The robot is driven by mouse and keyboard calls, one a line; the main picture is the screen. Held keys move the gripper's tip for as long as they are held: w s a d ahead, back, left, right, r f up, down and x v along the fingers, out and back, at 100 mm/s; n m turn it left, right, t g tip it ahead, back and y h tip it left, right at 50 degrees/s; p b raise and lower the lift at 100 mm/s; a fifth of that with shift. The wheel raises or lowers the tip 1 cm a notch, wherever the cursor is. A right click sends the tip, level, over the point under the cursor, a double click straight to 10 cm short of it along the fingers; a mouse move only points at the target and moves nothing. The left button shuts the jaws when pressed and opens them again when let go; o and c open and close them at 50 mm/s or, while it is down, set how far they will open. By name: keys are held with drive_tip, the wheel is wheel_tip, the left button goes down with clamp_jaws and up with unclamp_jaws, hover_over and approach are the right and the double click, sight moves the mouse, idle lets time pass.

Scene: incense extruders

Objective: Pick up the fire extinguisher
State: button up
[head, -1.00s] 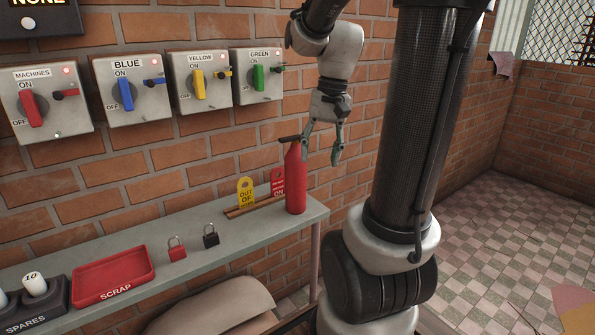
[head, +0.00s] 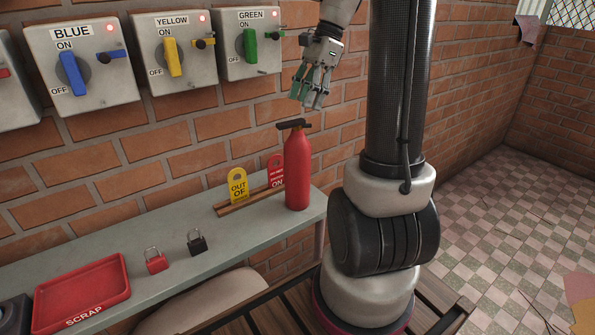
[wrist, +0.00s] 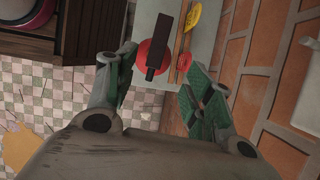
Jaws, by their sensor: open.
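The red fire extinguisher (head: 298,172) stands upright at the right end of the grey shelf, its black handle on top. My gripper (head: 309,104) hangs above it in the head view, open and empty, apart from the handle. In the wrist view the extinguisher (wrist: 146,56) shows from above, its dark handle (wrist: 160,47) lying between and beyond the spread green-padded fingers of my gripper (wrist: 165,100).
The shelf (head: 200,215) runs along the brick wall. A wooden rack with a yellow tag (head: 238,186) and a red tag (head: 275,171) is just left of the extinguisher. A black padlock (head: 197,243), a red padlock (head: 156,261) and a red scrap tray (head: 84,292) lie farther left. Switch boxes hang above.

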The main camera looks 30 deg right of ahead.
sight(298, 120)
drive_tip(key=x, duration=0.7)
drive_tip(key=shift+s+a+f, duration=0.15)
drive_tip(key=shift+s+a, duration=0.05)
drive_tip(key=shift+s, duration=0.15)
clamp_jaws()
